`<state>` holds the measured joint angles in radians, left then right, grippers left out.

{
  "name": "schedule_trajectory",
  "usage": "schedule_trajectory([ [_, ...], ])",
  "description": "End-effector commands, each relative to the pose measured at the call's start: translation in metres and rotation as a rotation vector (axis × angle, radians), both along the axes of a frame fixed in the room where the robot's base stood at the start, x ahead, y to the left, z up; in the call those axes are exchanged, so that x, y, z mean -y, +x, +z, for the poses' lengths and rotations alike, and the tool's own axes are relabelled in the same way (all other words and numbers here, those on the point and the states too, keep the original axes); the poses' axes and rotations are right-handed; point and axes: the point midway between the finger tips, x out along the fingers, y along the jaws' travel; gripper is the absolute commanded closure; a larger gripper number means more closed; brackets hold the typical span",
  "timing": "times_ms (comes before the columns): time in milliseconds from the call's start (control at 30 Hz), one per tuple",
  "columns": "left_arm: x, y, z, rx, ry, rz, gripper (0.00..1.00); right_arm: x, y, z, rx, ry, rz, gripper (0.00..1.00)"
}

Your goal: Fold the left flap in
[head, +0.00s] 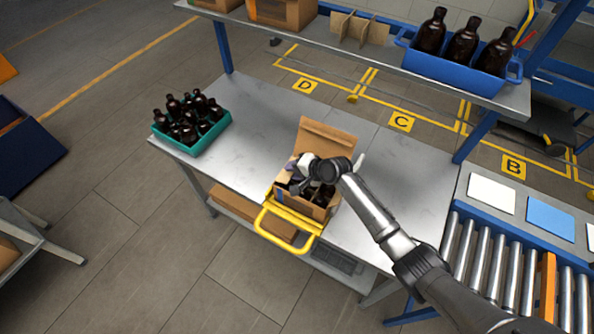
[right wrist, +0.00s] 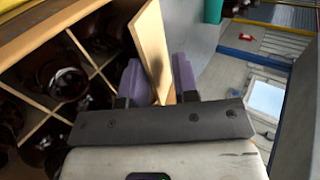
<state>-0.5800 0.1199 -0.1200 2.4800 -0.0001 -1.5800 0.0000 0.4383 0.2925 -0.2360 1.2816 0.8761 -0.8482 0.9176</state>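The cardboard box (head: 318,210) stands open on the metal table, with dark bottles in its divider cells. Its back flap (head: 328,136) stands up. My right gripper (head: 300,172) is over the box's left side and hides much of that side in the head view. In the right wrist view a raised cardboard flap (right wrist: 152,42) reaches between the two purple fingers of my right gripper (right wrist: 160,78). The fingers stand apart with a narrow gap; firm contact with the flap is not clear. Which flap it is cannot be told surely. My left gripper is not in view.
A yellow handle frame (head: 287,236) juts out at the box's front. A teal crate of bottles (head: 208,138) stands at the table's left. A blue crate (head: 455,72) sits on the shelf above. A roller conveyor (head: 490,262) is at right. The table between teal crate and box is clear.

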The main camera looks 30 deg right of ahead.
Motion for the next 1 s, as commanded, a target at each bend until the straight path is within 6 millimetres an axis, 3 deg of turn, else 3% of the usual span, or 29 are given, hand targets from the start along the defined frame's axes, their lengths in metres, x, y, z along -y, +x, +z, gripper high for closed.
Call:
schedule_trajectory([
  [200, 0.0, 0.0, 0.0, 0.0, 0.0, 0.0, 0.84, 0.001, -0.002, -0.005, -0.012, -0.004, 0.0, 0.67],
  [467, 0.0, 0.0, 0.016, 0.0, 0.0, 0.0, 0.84, -0.001, 0.002, 0.008, -0.118, -0.084, 0.0, 0.67],
  [500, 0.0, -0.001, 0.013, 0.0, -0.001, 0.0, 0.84, 0.004, -0.004, 0.006, -0.115, -0.079, -0.001, 0.67],
  [1000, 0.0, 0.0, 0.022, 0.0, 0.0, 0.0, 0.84, 0.042, -0.059, 0.075, -0.104, -0.073, -0.001, 0.67],
])
